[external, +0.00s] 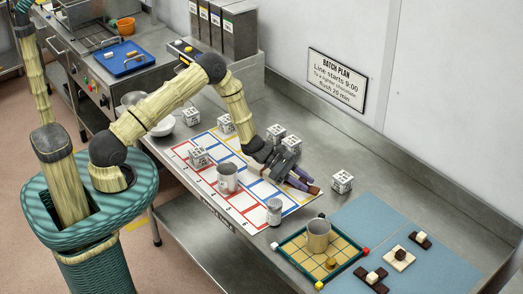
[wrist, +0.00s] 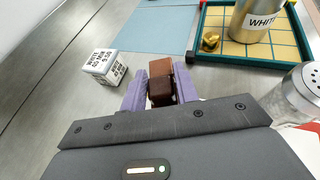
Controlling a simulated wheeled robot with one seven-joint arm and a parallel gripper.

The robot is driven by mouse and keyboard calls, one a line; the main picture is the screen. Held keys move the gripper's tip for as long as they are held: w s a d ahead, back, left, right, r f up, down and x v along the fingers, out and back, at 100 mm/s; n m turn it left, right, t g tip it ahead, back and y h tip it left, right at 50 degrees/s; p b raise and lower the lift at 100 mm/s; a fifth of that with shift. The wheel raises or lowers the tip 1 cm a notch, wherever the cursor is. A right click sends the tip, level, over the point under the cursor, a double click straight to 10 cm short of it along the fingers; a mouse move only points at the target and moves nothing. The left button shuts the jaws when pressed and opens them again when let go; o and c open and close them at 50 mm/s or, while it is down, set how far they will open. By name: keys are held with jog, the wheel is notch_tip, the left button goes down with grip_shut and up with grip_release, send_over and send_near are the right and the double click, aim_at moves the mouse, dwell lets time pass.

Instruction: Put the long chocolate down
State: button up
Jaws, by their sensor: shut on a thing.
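My gripper (external: 300,182) is over the worktop, just past the right edge of the printed sheet. It is shut on the long chocolate (external: 313,190), a brown bar with a lighter front half and a darker near half. In the wrist view, my gripper (wrist: 160,88) has its purple fingers on both sides of the long chocolate (wrist: 161,70), which points away from me. I cannot tell whether the bar touches the worktop. Small dark and white chocolates (external: 398,258) lie on the blue mat (external: 360,215) at the right.
A green-edged tray (external: 290,262) with a yellow grid holds a metal cup (external: 318,236) and a gold piece (wrist: 210,41). A shaker (external: 274,212) stands near the front edge. A printed cube (external: 341,181) stands close by. Bare worktop (wrist: 150,55) lies ahead.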

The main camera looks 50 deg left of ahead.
aim_at(302, 198)
jog(key=shift+f, duration=0.15)
jog(key=shift+f+p, duration=0.7)
jog(key=shift+f, duration=1.4)
jog(key=shift+f, duration=0.1)
jog(key=o, duration=1)
jog(key=shift+a, duration=0.1)
jog(key=b+v, duration=0.3)
jog(key=v, duration=0.9)
jog(key=shift+b, duration=0.3)
